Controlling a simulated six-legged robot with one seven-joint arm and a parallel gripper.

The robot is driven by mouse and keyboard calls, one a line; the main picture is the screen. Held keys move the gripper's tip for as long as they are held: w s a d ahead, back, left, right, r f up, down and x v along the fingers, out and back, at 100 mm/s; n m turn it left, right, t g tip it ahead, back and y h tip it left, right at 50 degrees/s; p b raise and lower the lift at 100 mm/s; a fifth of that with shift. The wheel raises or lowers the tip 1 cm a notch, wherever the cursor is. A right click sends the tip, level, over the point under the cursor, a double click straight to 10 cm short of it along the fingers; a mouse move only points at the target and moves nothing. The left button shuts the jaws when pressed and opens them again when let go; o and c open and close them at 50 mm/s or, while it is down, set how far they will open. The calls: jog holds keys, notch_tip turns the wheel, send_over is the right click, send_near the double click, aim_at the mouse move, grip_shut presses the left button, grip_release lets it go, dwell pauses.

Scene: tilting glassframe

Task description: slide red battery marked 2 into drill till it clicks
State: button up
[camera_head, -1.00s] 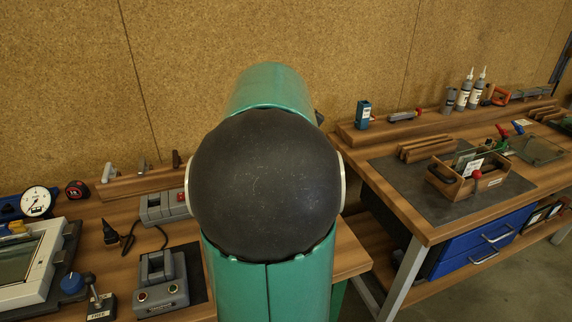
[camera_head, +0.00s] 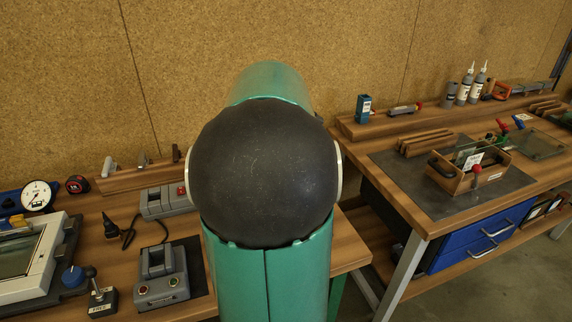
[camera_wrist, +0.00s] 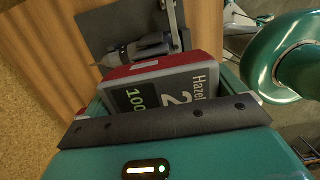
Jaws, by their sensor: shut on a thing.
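In the wrist view, a red and grey battery (camera_wrist: 164,92) marked "Hazel" and "2" fills the middle, its small green display reading 100. My gripper (camera_wrist: 170,122) is shut on it; a dark jaw bar crosses in front of its lower part. The drill (camera_wrist: 140,50) lies beyond the battery, on or over a dark mat, next to a grey metal bracket. Battery and drill overlap in the picture; I cannot tell the gap between them. The drill's battery opening is not visible. In the head view my arm hides the drill, gripper and battery.
In the head view, a grey charger-like dock (camera_head: 160,275) and another grey unit (camera_head: 166,201) stand left of my arm. A dial gauge (camera_head: 38,196) and a framed panel (camera_head: 28,255) sit farther left. A wooden tool caddy (camera_head: 452,178) stands on the right bench.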

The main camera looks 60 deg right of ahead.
jog(key=shift+f, duration=1.5)
jog(key=o, duration=0.7)
jog(key=r, duration=0.9)
jog(key=w+a+r, duration=0.1)
jog(key=r, duration=0.3)
jog(key=shift+a+r, duration=0.1)
jog(key=shift+r, duration=0.25)
jog(key=shift+w+a, duration=0.1)
jog(key=shift+w, duration=0.05)
